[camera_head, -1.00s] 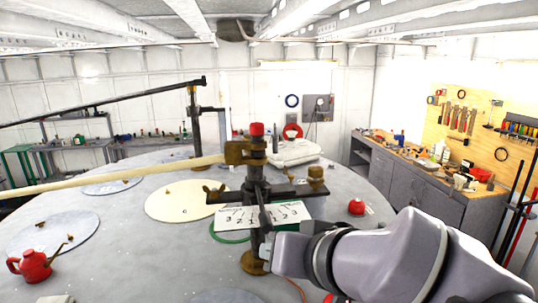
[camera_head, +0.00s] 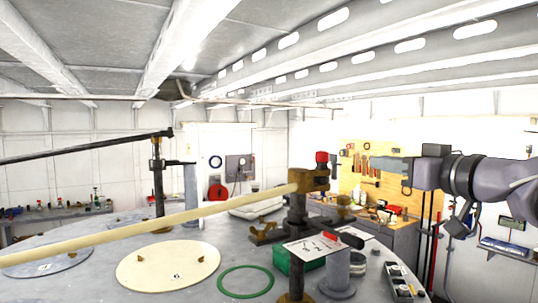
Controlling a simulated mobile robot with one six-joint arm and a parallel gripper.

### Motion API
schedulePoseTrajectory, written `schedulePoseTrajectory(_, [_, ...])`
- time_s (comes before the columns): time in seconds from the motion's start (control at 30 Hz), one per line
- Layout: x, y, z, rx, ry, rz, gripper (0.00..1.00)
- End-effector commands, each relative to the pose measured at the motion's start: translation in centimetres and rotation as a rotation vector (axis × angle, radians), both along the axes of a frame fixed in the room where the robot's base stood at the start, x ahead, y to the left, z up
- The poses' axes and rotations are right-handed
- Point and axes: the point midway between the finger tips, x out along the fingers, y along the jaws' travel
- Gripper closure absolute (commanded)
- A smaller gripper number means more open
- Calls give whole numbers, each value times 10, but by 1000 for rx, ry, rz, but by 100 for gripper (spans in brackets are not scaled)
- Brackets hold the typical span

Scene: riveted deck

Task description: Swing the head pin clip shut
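A dark post (camera_head: 298,225) stands on the round table and carries a brass head (camera_head: 313,181) with a red cap (camera_head: 321,157) on top. A long pale pole (camera_head: 150,232) runs from the brass head to the left edge. The pin clip is too small to make out on the head, so I cannot tell how it stands. My gripper (camera_head: 378,166) is to the right of the brass head at about the same height and appears apart from it. It is seen side-on against the pegboard, and its finger gap does not show.
A white numbered plate (camera_head: 308,247) and a lever with a red part (camera_head: 330,236) sit below the head. A green ring (camera_head: 246,281), a cream disc (camera_head: 168,264) and a grey cylinder (camera_head: 338,272) are on the table. A second dark post (camera_head: 158,180) stands behind left.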

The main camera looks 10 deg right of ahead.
Motion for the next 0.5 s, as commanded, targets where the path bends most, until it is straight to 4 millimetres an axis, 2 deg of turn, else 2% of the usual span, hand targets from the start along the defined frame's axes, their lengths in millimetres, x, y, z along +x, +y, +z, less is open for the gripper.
schedulePoseTrajectory(0.1, [31,10,5,1,3,5,85])
schedulePoseTrajectory(0.3, [79,22,4,1,3,3,85])
schedulePoseTrajectory(0.5, [115,31,3,1,2,2,85])
